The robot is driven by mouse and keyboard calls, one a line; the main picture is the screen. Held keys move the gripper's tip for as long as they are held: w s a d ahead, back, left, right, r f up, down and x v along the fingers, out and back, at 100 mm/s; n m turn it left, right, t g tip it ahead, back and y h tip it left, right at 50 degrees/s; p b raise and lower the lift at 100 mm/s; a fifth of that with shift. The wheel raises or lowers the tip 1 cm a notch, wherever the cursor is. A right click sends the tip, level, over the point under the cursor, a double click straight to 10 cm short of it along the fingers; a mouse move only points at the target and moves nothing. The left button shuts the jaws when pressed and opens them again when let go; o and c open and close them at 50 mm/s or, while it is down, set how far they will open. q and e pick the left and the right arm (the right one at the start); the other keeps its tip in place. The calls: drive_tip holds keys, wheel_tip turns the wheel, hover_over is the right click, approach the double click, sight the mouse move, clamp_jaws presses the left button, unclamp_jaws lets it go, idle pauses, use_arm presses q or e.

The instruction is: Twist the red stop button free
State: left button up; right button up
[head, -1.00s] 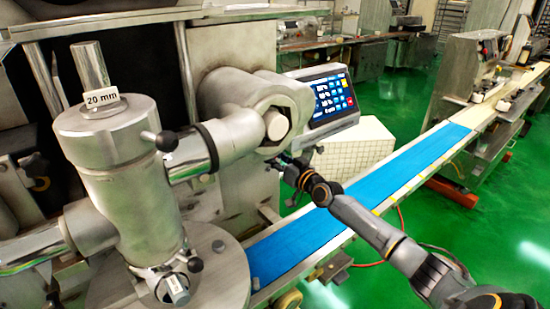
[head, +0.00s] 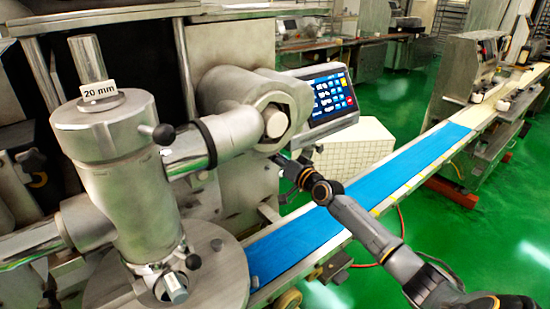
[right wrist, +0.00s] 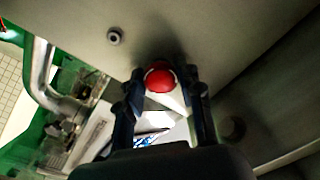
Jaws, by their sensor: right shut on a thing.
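The red stop button (right wrist: 160,79) is a round red cap on the grey machine panel (right wrist: 215,30) in the right wrist view. The two dark fingers of my right gripper (right wrist: 162,88) stand on either side of it, shut on the cap. In the head view my right gripper (head: 281,161) reaches in against the machine's side, below the large hex fitting. The button is hidden there. My left gripper is not in view.
The control screen (head: 329,95) stands above and right of my right gripper. The blue conveyor belt (head: 350,202) runs below it. A steel cylinder (head: 115,170) labelled 20 mm fills the left. A small round fitting (right wrist: 114,37) sits on the panel near the button.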

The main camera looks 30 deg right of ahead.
drive_tip(key=shift+r+m, duration=0.3)
drive_tip(key=shift+m, duration=1)
drive_tip(key=shift+r, duration=0.1)
drive_tip(key=o, duration=1)
drive_tip(key=shift+w, duration=0.1)
drive_tip(key=shift+o, duration=1)
drive_tip(key=shift+w+f, duration=0.2)
drive_tip(key=shift+f, duration=0.1)
drive_tip(key=shift+s, duration=0.15)
drive_tip(key=s, duration=1.1)
drive_tip(key=shift+s+d, duration=0.4)
drive_tip(key=shift+d, duration=0.05)
